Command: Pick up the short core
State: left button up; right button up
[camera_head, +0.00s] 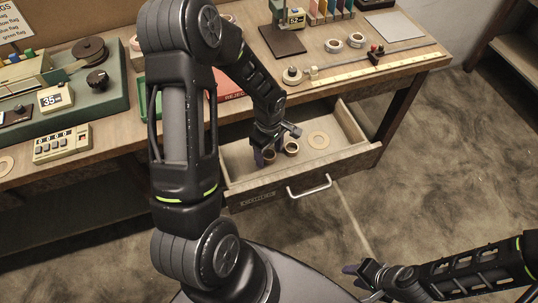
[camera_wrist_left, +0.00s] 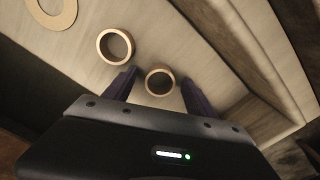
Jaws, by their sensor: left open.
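My left gripper (camera_head: 270,157) reaches down into the open drawer (camera_head: 345,158). In the left wrist view, its dark fingers (camera_wrist_left: 157,84) are open on either side of one tan ring-shaped core (camera_wrist_left: 159,68), with no visible grip on it. A second core (camera_head: 291,148) stands just right of the gripper, and in the left wrist view it (camera_wrist_left: 99,47) is outside the fingers, up and left. I cannot tell for sure which core is the short one. My right gripper (camera_head: 366,278) is at the lower right, away from the table, and its opening is unclear.
A thin flat ring (camera_head: 319,132) lies in the drawer to the right of the cores. The drawer walls and front with its handle (camera_head: 310,188) enclose this space. The workbench above holds a green winding machine (camera_head: 95,100), a keypad box (camera_head: 62,144) and a long yellow ruler (camera_head: 350,72).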

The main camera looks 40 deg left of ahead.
pick_arm(q)
jog(key=shift+c, duration=0.4)
jog(key=c, duration=1.3)
jog(key=shift+c, duration=0.2)
jog(key=shift+r, duration=0.1)
notch_tip(320, 180, up, 10)
jog(key=shift+d, duration=0.1)
